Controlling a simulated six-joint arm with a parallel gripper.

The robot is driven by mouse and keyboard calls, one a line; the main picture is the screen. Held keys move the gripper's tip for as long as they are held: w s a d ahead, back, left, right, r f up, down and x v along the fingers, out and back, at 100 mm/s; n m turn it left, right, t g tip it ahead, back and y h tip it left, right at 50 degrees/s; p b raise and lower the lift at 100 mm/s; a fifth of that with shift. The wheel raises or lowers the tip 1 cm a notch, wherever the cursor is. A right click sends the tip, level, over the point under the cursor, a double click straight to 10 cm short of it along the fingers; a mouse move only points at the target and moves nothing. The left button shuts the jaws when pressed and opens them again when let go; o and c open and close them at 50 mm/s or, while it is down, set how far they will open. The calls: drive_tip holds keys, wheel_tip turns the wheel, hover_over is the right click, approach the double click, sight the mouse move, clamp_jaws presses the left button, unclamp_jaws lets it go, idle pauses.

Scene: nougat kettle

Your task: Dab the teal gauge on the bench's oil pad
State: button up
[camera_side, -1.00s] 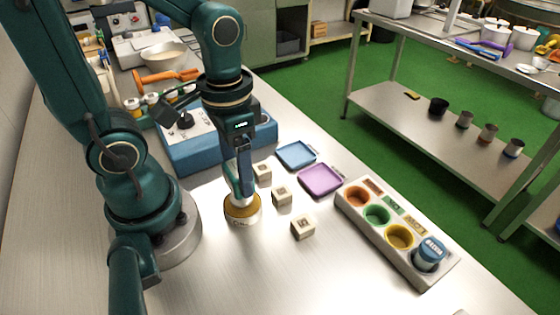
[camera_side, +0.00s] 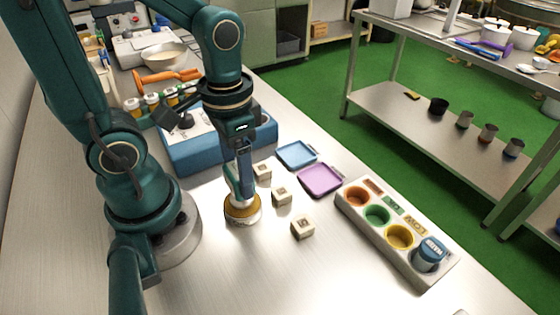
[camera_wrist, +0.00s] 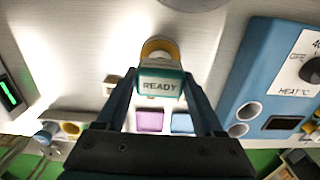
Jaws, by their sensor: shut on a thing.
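My gripper (camera_side: 242,188) points down over the bench, shut on the teal gauge. In the wrist view the teal gauge (camera_wrist: 161,86) sits between my two fingers and shows a white label reading READY. In the side view it is mostly hidden by my fingers. The oil pad (camera_side: 243,212), a round yellow pad in a pale rim, lies on the bench directly below the gripper. It also shows in the wrist view (camera_wrist: 160,46), partly covered by the gauge. The gauge is at or just above the pad; I cannot tell whether they touch.
Small lettered wooden blocks (camera_side: 281,196) stand right of the pad. Blue (camera_side: 296,154) and purple (camera_side: 320,180) trays lie beyond them. A blue heater (camera_side: 205,150) stands behind.

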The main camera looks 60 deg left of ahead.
drive_tip(key=shift+f, duration=0.4)
idle(1.2)
drive_tip(key=shift+r, duration=3.05)
